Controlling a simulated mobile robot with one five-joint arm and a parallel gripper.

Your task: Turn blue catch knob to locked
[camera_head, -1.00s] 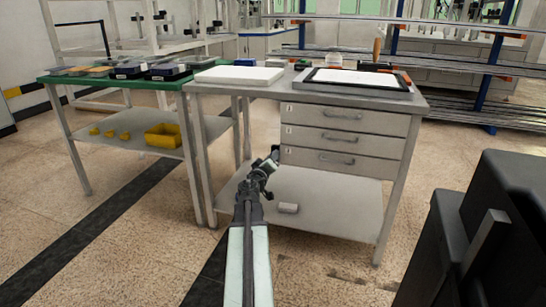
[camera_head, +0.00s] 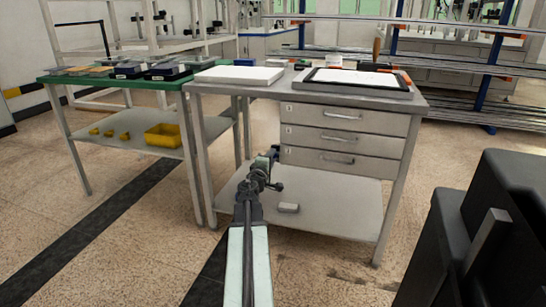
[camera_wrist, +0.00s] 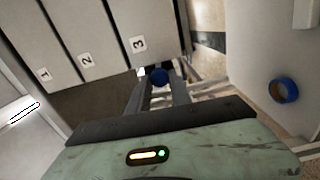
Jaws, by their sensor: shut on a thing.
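In the wrist view the blue catch knob (camera_wrist: 159,77) shows as a small dark blue round shape between my gripper's fingertips (camera_wrist: 160,90). My gripper is shut on it. The knob is beside the drawer front marked 3 (camera_wrist: 138,44). Its pointer and any locked mark are hidden or too small to read. In the head view my gripper (camera_head: 270,158) is at the left edge of the drawer unit (camera_head: 343,138), under the grey workbench top. My gripper hides the knob there.
A blue ring-shaped thing (camera_wrist: 283,90) lies on a pale surface at right in the wrist view. A small white block (camera_head: 288,208) is on the bench's lower shelf (camera_head: 330,215). A green-topped table (camera_head: 75,79) stands left. A black block (camera_head: 490,230) is at right.

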